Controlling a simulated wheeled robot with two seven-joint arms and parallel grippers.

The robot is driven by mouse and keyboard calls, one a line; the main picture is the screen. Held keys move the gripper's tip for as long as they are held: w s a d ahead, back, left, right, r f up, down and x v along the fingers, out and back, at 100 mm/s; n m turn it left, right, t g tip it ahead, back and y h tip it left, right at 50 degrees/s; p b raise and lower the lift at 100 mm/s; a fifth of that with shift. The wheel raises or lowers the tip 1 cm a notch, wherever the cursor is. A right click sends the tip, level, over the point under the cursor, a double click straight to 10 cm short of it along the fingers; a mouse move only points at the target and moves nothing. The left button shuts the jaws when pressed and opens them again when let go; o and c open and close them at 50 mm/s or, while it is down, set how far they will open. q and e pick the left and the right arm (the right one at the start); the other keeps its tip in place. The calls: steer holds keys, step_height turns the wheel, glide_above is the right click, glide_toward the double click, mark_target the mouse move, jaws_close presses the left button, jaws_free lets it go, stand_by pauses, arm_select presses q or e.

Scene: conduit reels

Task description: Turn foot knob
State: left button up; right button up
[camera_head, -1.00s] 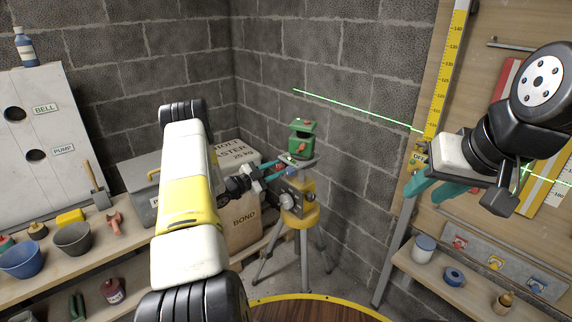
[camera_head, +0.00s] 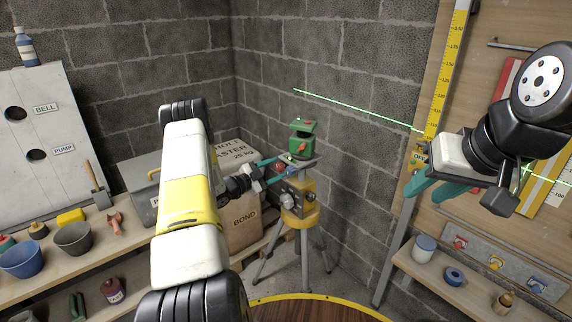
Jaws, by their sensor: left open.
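A green laser level (camera_head: 302,140) stands on a small grey plate on the yellow tripod head (camera_head: 300,214). Under the plate, small foot knobs show: a blue one (camera_head: 290,170) and a red one (camera_head: 279,167). My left gripper (camera_head: 279,167) is open, its teal fingers pointing right at the area just under the plate, close to these knobs. I cannot tell whether a fingertip touches a knob. My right gripper (camera_head: 420,197) hangs at the right, its teal fingers apart and empty, away from the level.
The tripod stands in the corner by a block wall. Cardboard bags (camera_head: 243,215) and a grey toolbox (camera_head: 140,175) are behind my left arm. A bench with bowls (camera_head: 72,238) lies left, and a shelf with a jar (camera_head: 424,249) lies right. A green laser line crosses the wall.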

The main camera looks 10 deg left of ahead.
arm_select(q)
steer(key=v, duration=0.7)
steer(key=shift+s+a, duration=0.25)
steer(key=shift+s, duration=0.05)
